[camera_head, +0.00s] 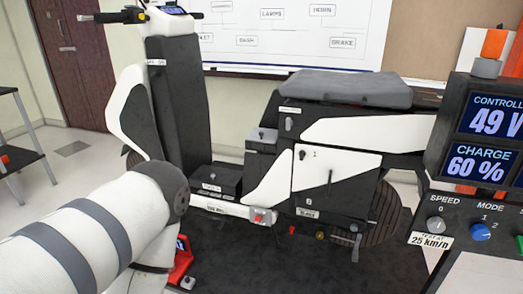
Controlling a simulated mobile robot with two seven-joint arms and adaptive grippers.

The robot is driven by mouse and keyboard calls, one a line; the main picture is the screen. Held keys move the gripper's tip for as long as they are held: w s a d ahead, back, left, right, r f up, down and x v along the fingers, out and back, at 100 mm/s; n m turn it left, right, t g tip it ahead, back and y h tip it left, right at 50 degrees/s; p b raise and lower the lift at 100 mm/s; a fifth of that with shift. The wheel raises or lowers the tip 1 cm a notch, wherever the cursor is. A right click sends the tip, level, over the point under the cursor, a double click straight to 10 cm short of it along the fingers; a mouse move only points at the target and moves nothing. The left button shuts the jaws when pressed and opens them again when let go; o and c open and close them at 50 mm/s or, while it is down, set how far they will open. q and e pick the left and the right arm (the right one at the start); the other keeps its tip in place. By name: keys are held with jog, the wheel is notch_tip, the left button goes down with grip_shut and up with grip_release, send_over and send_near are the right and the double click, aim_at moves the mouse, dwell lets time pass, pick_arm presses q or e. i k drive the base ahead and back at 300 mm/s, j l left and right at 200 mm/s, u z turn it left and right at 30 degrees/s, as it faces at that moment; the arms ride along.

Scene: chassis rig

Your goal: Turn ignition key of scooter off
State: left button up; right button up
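A black-and-white scooter (340,133) stands on a dark mat, with a grey seat on top. Its front column (180,95) and handlebar (133,15) are at the upper left, with a small display by the bar. Small dark fittings show on the body: one under the seat (289,123), one on a grey box (262,133), and one on the white side panel (302,155). I cannot tell which is the ignition key or how it is turned. My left arm comes in from the lower left, apart from these fittings; its gripper is not visible. My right gripper is out of view.
A control console (478,235) with speed and mode knobs and lit displays reading 49 V and 60 % stands at the right. A red object (181,262) is on the floor beside my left arm. A whiteboard (290,35) hangs behind.

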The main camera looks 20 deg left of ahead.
aim_at(156, 74)
jog(key=u, duration=1.3)
